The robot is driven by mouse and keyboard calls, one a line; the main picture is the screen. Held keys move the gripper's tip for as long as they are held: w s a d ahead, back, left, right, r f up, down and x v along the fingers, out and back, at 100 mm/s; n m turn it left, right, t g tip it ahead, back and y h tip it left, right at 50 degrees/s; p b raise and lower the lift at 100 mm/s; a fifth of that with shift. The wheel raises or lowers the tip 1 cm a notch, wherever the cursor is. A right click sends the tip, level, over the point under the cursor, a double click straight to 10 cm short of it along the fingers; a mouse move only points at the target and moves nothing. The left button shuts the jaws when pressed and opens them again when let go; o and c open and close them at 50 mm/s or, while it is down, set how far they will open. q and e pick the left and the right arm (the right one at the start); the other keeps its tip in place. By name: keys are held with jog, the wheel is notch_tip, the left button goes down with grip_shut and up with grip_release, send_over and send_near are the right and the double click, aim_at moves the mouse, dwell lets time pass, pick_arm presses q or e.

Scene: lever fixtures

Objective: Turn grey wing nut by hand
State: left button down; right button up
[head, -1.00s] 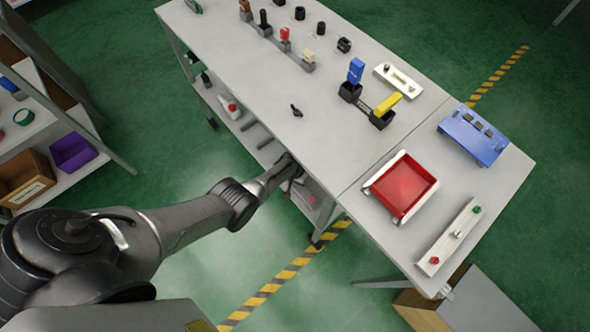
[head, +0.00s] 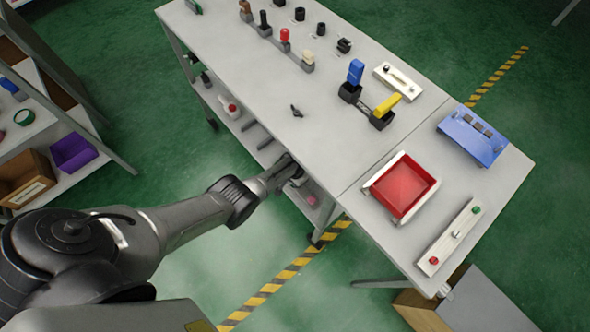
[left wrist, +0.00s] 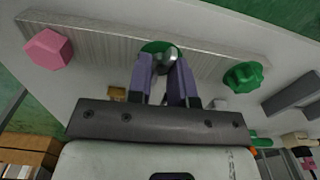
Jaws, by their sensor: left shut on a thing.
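The grey wing nut (left wrist: 166,62) is a shiny grey piece on a long pale bar in the left wrist view, partly hidden between my fingers. My left gripper (left wrist: 164,68) has its two purple-grey fingers closed on it from both sides. In the head view my left gripper reaches under the near edge of the table, and its fingertips and the wing nut are hidden there. My right gripper is in neither current view.
On the same bar (left wrist: 100,40), a pink hexagonal knob (left wrist: 48,50) sits to the left and a green lobed knob (left wrist: 243,77) to the right. The grey tabletop (head: 260,110) overhangs the lower shelf where my arm reaches. A red tray (head: 405,187) stands on top.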

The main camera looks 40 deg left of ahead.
dwell(0.3)
pick_arm(q)
jog(key=c, duration=1.3)
grip_release()
jog(key=shift+c, duration=0.2)
jog(key=o, duration=0.3)
notch_tip(320, 180, up, 7)
jog(key=p, duration=0.6)
jog(key=shift+r, duration=0.2)
